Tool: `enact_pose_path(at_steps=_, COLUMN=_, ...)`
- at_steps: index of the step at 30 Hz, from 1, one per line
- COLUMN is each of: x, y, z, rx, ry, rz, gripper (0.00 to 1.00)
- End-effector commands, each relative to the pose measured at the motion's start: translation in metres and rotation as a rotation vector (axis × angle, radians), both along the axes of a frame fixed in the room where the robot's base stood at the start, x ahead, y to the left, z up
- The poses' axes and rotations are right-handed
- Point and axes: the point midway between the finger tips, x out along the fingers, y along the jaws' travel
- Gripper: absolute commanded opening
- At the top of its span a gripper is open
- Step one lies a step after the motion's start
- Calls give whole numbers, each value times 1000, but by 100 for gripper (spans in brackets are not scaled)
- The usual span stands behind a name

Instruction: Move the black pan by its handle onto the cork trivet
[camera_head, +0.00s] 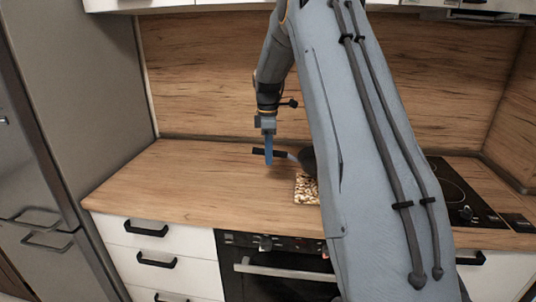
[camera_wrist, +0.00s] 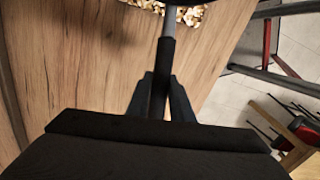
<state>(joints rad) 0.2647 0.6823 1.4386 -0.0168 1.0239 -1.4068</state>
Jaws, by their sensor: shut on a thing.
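The black pan (camera_head: 308,160) is at the middle of the counter, mostly hidden behind my arm in the head view. Its dark handle (camera_head: 265,152) points left, and a grey shank joins it to the pan. My gripper (camera_head: 269,150) points down and is shut on the handle. In the wrist view the gripper (camera_wrist: 162,100) has its fingers on both sides of the handle (camera_wrist: 165,60). The speckled cork trivet (camera_head: 305,190) lies on the counter by the pan, partly hidden by my arm. It also shows at the top of the wrist view (camera_wrist: 190,14). I cannot tell whether the pan touches it.
The wooden counter (camera_head: 190,180) is clear to the left. A black cooktop (camera_head: 465,195) is at the right, partly behind my arm. The oak splashback (camera_head: 210,80) rises behind, and a tall fridge (camera_head: 85,85) stands at the left. An oven (camera_head: 280,268) is below the counter.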

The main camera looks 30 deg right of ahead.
Motion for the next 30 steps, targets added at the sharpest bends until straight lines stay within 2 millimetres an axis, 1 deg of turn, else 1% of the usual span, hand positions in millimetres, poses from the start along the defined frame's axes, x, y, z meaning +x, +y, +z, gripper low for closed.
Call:
enact_pose_path(at_steps=2, x=0, y=0, z=3, rx=-18, ry=6, rz=3, gripper=0)
enact_pose_path(at_steps=30, x=0, y=-1, z=-51, rx=-17, ry=6, rz=1, gripper=0)
